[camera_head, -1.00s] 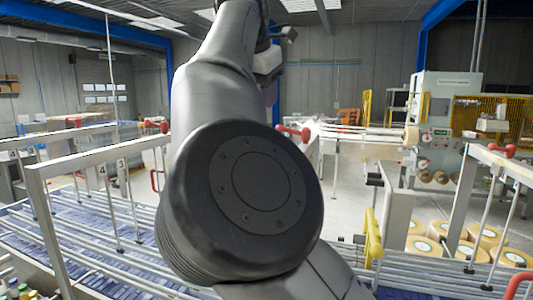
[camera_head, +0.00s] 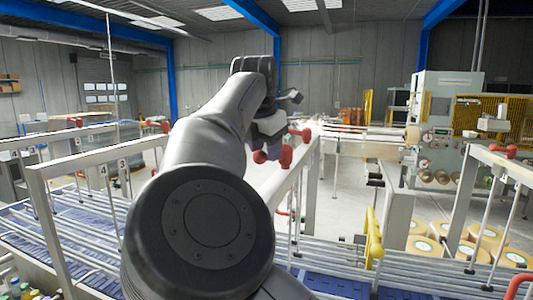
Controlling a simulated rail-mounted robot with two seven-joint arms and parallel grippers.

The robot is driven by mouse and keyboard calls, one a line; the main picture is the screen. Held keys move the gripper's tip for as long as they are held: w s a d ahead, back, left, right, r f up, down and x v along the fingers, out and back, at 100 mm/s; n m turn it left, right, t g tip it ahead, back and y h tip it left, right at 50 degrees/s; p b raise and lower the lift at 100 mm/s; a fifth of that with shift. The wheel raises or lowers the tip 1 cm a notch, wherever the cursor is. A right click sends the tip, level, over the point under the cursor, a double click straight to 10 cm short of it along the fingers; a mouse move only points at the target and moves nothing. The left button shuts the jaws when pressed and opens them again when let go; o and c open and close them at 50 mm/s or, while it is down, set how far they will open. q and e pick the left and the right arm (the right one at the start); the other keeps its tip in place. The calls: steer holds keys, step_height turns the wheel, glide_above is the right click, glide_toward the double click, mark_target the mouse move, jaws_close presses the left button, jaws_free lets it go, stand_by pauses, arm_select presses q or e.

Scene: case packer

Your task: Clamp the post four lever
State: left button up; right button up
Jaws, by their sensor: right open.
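My right arm rises through the middle of the view, and its right gripper (camera_head: 270,143) hangs at the top of the grey guide frame in the centre. It is open, small and partly hidden by my arm. Red clamp levers (camera_head: 286,157) sit on the frame close to the fingers; I cannot tell whether they touch. Another red lever (camera_head: 306,135) is just to the right. Number plates 4 (camera_head: 103,170) and 3 (camera_head: 122,164) show on posts at the left. Which red lever belongs to post four is unclear. My left gripper is not in view.
Light frame rails (camera_head: 75,155) with upright rods stand at left and right over blue conveyor belts (camera_head: 85,230). A yellow handle (camera_head: 374,238) stands right of centre. Open floor lies behind.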

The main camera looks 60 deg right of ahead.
steer(key=shift+x, duration=1.1)
steer(key=shift+c, duration=0.3)
jaws_close()
